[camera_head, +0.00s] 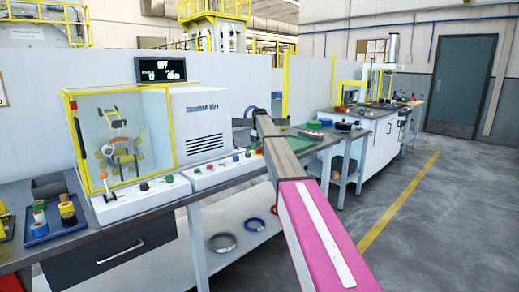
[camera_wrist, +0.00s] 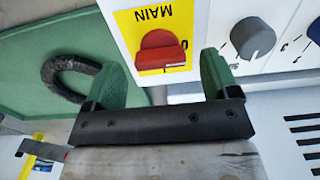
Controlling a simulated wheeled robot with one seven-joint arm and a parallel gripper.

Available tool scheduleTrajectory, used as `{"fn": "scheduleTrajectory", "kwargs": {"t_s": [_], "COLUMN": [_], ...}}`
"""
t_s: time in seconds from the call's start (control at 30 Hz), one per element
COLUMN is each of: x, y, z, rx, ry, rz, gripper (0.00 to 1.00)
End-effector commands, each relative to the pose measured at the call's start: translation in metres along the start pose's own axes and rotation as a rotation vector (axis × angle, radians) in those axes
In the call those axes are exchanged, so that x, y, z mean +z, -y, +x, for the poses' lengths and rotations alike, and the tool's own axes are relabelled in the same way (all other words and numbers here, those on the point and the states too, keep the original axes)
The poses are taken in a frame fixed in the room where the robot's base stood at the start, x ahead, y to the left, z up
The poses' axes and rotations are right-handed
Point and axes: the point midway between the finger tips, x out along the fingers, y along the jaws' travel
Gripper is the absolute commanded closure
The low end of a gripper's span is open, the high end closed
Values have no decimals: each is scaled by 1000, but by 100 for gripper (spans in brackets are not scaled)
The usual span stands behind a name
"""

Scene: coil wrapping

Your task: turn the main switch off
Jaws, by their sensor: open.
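The main switch is a red knob (camera_wrist: 161,51) on a yellow plate (camera_wrist: 148,18) with the word MAIN, upside down in the wrist view. The knob's thick grip lies roughly crosswise in that picture. Marks on the plate beside it are partly covered, so I cannot read its position. My gripper (camera_wrist: 163,64) is open, with one green finger on each side of the knob. Gaps show between the fingers and the knob; it is not gripped. In the head view I cannot make out the switch; my arm crosses that area.
A grey dial (camera_wrist: 253,38) sits close to the right finger. A green mat (camera_wrist: 35,40) with a dark ring (camera_wrist: 66,76) lies to the left. The coil winder's yellow-framed guard (camera_head: 70,130) stands on the bench, with a display (camera_head: 161,70) above. Rings lie on the shelf (camera_head: 222,242) below.

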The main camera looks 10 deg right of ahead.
Motion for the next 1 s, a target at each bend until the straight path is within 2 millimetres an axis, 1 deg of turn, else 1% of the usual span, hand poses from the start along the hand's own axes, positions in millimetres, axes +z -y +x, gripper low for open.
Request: {"fn": "scheduleTrajectory", "kwargs": {"t_s": [0.4,0.5,0.63,1.0], "x": [-1,-1,0,0], "y": [-1,-1,0,0], "z": [-74,-86,-92,-92], "rx": [1,1,0,0], "ry": [-2,-1,-1,-1], "rz": [-1,-1,-1,-1], "gripper": [19,19,19,19]}}
